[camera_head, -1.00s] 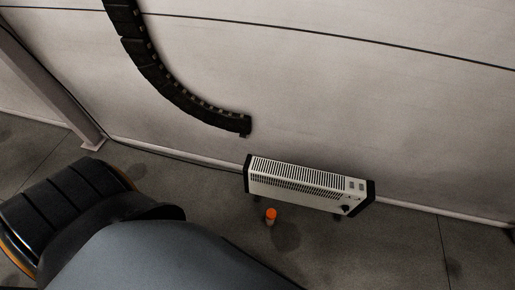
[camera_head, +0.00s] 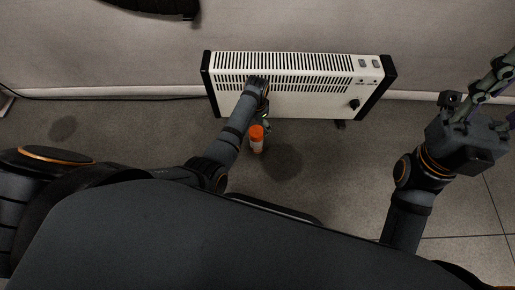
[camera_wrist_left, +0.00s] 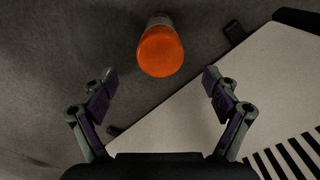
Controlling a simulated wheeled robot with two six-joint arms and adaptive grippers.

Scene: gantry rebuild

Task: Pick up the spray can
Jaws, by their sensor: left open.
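The spray can (camera_head: 257,146) stands upright on the floor in front of the heater, with an orange cap and a pale body. In the left wrist view its orange cap (camera_wrist_left: 160,52) faces the camera at top centre. My left gripper (camera_wrist_left: 158,76) is open and empty, its two fingers apart, with the cap just beyond the fingertips and centred between them. In the head view the left gripper (camera_head: 263,122) is beside the can's top, partly hidden by its own wrist. My right gripper (camera_head: 490,88) is at the right edge, partly cut off, far from the can.
A white heater (camera_head: 300,85) with black ends stands against the wall just behind the can and the left gripper. In the left wrist view the heater (camera_wrist_left: 250,85) fills the right side. Grey floor (camera_head: 340,180) is clear to the can's right.

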